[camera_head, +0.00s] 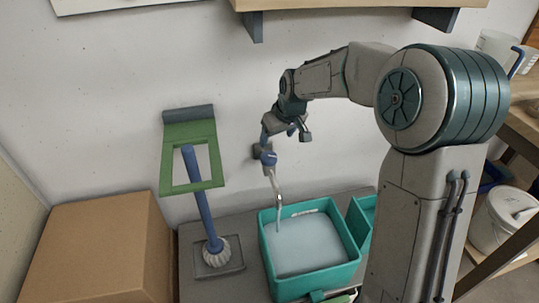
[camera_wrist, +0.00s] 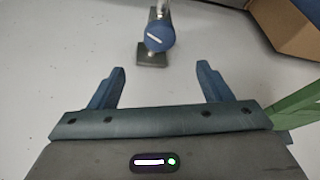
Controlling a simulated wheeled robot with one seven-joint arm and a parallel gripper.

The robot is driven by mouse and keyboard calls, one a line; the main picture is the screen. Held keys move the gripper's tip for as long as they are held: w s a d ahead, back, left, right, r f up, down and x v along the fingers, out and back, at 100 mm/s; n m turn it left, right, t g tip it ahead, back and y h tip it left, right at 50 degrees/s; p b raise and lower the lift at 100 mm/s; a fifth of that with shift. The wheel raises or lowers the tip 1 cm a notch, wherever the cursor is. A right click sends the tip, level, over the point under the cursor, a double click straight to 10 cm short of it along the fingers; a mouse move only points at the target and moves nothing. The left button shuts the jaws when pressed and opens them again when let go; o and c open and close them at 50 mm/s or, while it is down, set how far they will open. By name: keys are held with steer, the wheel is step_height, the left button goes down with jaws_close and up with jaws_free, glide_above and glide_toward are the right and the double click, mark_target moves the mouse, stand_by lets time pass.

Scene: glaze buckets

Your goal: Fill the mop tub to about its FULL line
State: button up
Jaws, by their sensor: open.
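The teal mop tub (camera_head: 318,279) stands on a grey surface below the tap, with pale water (camera_head: 305,248) across its inside. A small light marking shows on its far inner wall, too small to read. The wall tap has a blue knob (camera_head: 268,158), which shows in the wrist view (camera_wrist: 160,36) with a white bar on it. A thin stream (camera_head: 278,208) runs from the spout into the tub. My gripper (camera_head: 279,130) is open and empty, just above the tap; in the wrist view its fingers (camera_wrist: 160,75) are apart, with the knob beyond them, untouched.
A blue-handled brush (camera_head: 199,195) stands left of the tub, by a green frame (camera_head: 189,130) at the wall. A cardboard box (camera_head: 100,250) is at lower left. A shelf (camera_head: 360,5) hangs above. A white bucket (camera_head: 497,222) is at right.

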mark_target(269, 156)
steer(key=b+x, duration=0.2)
steer(key=x, duration=0.9)
steer(key=shift+f, duration=0.35)
steer(key=shift+c, duration=0.3)
steer(key=c, duration=0.9)
